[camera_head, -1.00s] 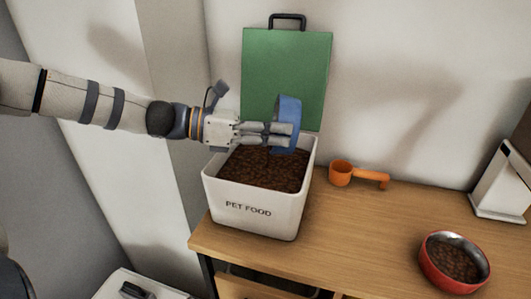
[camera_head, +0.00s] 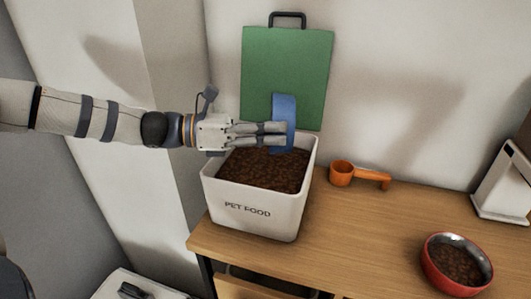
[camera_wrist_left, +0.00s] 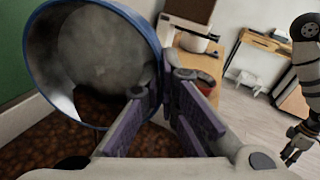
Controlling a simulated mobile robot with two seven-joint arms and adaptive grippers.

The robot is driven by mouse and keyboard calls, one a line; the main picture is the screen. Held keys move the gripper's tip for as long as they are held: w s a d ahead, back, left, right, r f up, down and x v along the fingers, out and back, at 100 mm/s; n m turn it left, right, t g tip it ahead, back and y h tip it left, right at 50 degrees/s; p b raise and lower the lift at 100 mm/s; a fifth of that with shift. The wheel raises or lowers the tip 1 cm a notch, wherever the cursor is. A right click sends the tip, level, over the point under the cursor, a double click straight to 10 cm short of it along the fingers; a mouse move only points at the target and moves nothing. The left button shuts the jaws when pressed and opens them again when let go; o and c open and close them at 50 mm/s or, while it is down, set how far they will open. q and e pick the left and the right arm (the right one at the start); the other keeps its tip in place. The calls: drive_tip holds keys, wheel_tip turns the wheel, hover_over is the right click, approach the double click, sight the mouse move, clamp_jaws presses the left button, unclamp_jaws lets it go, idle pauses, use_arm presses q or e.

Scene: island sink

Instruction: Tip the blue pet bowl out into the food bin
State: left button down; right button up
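The blue pet bowl (camera_head: 284,107) is turned on its side above the food bin (camera_head: 252,215). My left gripper (camera_head: 283,134) is shut on the bowl's rim. In the left wrist view, the fingers (camera_wrist_left: 160,103) pinch the right side of the blue rim (camera_wrist_left: 152,35), and the bowl's grey inside (camera_wrist_left: 100,50) looks empty. The white bin, marked PET FOOD, is open and holds brown kibble (camera_head: 262,170). What looks like my right gripper (camera_wrist_left: 298,145) shows at the right edge of the left wrist view, too small to tell its state.
A green lid or board (camera_head: 287,65) with a black handle stands upright behind the bin. An orange scoop (camera_head: 345,173) lies right of the bin on the wooden counter (camera_head: 340,235). A red bowl of kibble (camera_head: 455,262) stands at the counter's front right. The counter between is clear.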

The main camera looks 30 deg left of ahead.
use_arm(q)
drive_tip(key=shift+a+r, duration=0.1)
drive_tip(key=shift+r, duration=0.6)
drive_tip(key=shift+f, duration=0.7)
drive_tip(key=shift+s+a+r, duration=0.1)
drive_tip(key=shift+r, duration=0.45)
drive_tip(key=shift+s+a+f+t+h+b, duration=0.2)
drive_tip(key=shift+a+t+h+b, duration=0.15)
drive_tip(key=shift+h+b, duration=0.25)
drive_tip(key=shift+s+a+f+t+h+b, duration=0.15)
drive_tip(key=shift+a+t+h+b, duration=0.2)
drive_tip(key=shift+h, duration=0.35)
use_arm(e)
drive_tip(key=shift+s+f+g, duration=0.5)
drive_tip(key=shift+s+f, duration=0.65)
